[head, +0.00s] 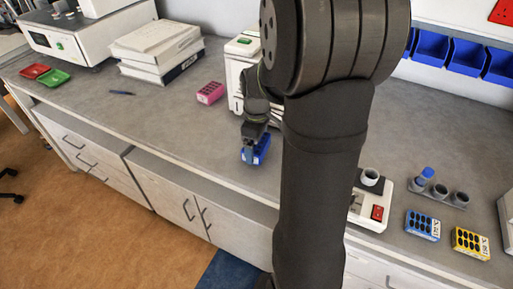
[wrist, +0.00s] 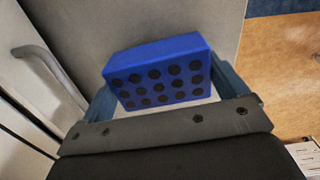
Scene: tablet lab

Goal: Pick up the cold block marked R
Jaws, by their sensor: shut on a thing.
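My gripper (head: 254,154) is shut on a blue block (head: 262,148) near the front of the counter, left of my arm. In the wrist view the blue block (wrist: 162,78) sits between the two fingers (wrist: 165,92), slightly tilted, with rows of dark round holes facing the camera. No letter can be read on it. Whether it is clear of the counter I cannot tell. Another blue block (head: 422,225) with a white label stands at the right, beside a yellow block (head: 470,242); their marks are too small to read. A pink block (head: 210,93) stands further back at left.
Right of my arm are a white device (head: 378,212) with a red switch and a rack (head: 447,196) with a blue-capped tube. Red and green trays (head: 54,78), a pen (head: 122,93) and stacked boxes (head: 158,50) are at left. The counter's middle left is clear.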

